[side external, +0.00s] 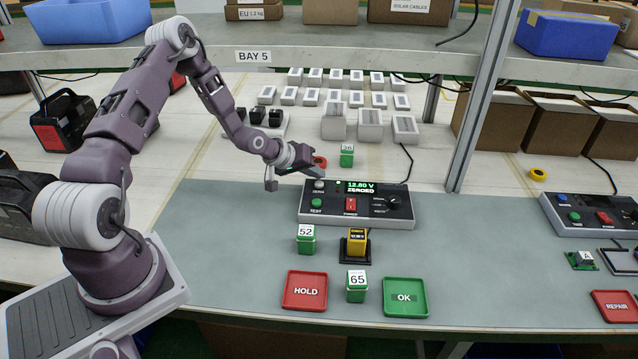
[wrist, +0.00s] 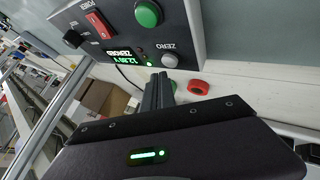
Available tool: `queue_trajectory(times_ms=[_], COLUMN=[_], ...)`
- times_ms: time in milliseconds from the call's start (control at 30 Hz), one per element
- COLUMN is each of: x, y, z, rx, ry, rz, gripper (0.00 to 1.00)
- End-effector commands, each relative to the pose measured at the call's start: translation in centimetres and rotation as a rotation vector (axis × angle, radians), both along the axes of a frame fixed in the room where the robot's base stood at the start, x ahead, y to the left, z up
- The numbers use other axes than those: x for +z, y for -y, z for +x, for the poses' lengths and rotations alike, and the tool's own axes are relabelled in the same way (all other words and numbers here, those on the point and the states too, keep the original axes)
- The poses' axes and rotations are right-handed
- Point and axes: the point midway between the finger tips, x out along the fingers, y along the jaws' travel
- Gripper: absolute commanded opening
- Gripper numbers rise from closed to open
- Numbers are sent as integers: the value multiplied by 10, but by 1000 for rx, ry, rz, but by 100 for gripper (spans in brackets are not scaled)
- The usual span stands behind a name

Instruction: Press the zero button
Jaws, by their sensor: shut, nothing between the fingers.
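The zero button (side external: 319,184) is a round grey-white knob at the box's upper left. In the wrist view the zero button (wrist: 169,61) shows beside its ZERO label. My gripper (side external: 318,176) is shut and empty, just above and behind the button. In the wrist view the shut fingertips (wrist: 159,73) lie close to the button without covering it. I cannot tell whether they touch it.
A green TEST button (side external: 316,203) and a red switch (side external: 351,204) share the panel. A yellow block (side external: 356,242) in a black holder and green blocks stand before the box. A red HOLD tray (side external: 304,291) and a green OK tray (side external: 405,297) lie at the front. A red roll (side external: 320,162) lies behind.

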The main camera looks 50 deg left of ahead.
Motion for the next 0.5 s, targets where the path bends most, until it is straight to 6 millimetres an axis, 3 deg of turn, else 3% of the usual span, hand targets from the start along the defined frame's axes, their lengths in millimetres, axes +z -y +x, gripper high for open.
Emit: queue_trajectory(times_ms=[167, 500], x=[2, 36], y=[0, 0], z=[0, 1], rx=[1, 0], ry=[1, 2], rz=[0, 1], gripper=[0, 0])
